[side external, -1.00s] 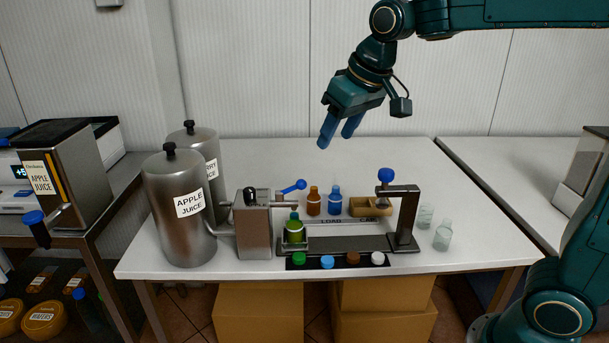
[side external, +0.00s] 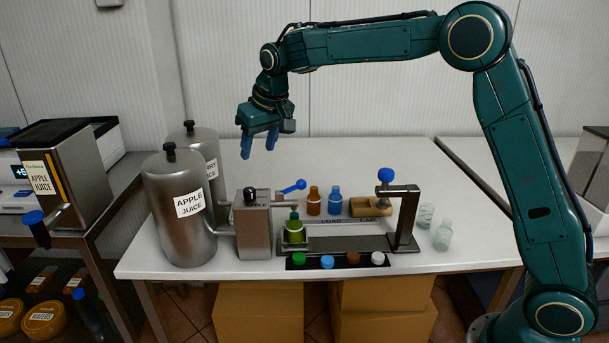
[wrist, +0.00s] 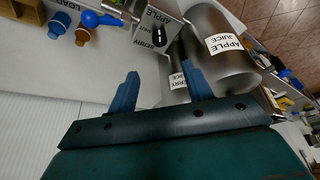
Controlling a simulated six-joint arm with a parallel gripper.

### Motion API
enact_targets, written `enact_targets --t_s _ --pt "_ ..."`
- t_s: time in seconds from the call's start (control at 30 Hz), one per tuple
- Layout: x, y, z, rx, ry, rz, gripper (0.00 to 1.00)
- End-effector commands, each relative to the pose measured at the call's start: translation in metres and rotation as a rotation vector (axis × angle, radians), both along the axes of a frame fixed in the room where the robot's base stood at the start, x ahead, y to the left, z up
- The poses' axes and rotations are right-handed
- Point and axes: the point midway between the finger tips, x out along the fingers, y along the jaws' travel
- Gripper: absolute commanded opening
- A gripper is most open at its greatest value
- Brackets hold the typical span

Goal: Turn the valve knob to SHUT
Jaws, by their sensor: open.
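The black valve knob (side external: 250,194) sits on top of the metal valve box (side external: 255,232), beside the two steel tanks. In the wrist view the knob (wrist: 157,38) shows as a dark bar on a pale plate with lettering, APPLE and BERRY among it. I cannot tell surely which word the knob points at. My gripper (side external: 259,150) is open and empty, with blue fingers pointing down. It is above the knob and apart from it. In the wrist view the knob lies beyond the fingertips, between them.
The apple juice tank (side external: 182,235) and berry tank (side external: 213,155) stand left of the box. A blue-ended lever (side external: 294,186) sticks out right. A green bottle (side external: 295,230) stands beside the box. Brown (side external: 314,203) and blue (side external: 335,203) bottles and a press frame (side external: 404,220) stand right.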

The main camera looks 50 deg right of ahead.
Motion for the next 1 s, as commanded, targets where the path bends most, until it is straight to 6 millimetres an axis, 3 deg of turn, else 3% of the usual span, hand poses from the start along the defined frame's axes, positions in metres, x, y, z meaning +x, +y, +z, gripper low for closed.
enact_targets --t_s 0.43,1.0 --pt "0.006 -0.001 -0.016 0.0 0.002 0.0 0.5" --pt "0.038 -0.003 -0.093 0.001 0.003 -0.001 0.5"
